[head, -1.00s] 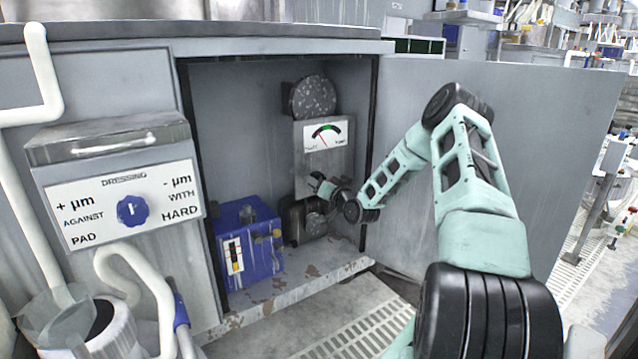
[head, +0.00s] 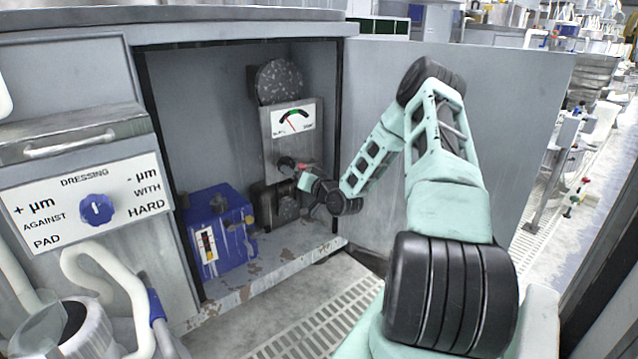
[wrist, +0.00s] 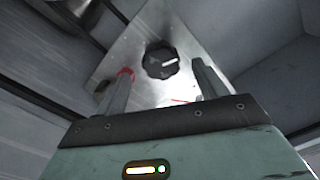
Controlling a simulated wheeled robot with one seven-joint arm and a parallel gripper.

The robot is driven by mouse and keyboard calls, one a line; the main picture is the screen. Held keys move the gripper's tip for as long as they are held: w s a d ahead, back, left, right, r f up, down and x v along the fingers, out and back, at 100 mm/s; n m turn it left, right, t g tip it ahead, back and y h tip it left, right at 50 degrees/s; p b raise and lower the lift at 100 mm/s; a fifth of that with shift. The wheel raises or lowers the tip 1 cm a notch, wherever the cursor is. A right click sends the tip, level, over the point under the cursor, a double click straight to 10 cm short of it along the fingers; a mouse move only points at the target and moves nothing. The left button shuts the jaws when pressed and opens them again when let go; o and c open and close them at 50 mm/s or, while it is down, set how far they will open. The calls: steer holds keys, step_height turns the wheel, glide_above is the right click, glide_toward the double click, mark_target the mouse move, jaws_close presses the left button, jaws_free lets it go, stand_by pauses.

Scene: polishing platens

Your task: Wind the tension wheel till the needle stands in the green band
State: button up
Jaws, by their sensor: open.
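The tension wheel is a small black fluted knob (head: 286,165) on a grey metal box (head: 282,148) inside the open cabinet. In the wrist view the knob (wrist: 161,60) shows a white mark pointing right. Above it is a white gauge (head: 294,121) with a thin red needle tilted up and left and an arc with a green part. The needle's exact place against the green is too small to tell. My gripper (head: 303,172) is open, just right of the knob. In the wrist view its fingertips (wrist: 161,70) stand either side of the knob, with visible gaps.
A blue box (head: 220,232) stands on the cabinet floor at left. A speckled disc (head: 279,82) sits above the gauge. The open cabinet door (head: 500,140) is behind my arm. A dressing panel (head: 88,203) with a blue knob is at the left.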

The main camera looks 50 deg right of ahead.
steer(key=p+v, duration=0.3)
steer(key=v, duration=0.9)
steer(key=shift+s, duration=0.25)
steer(key=shift+a, duration=0.1)
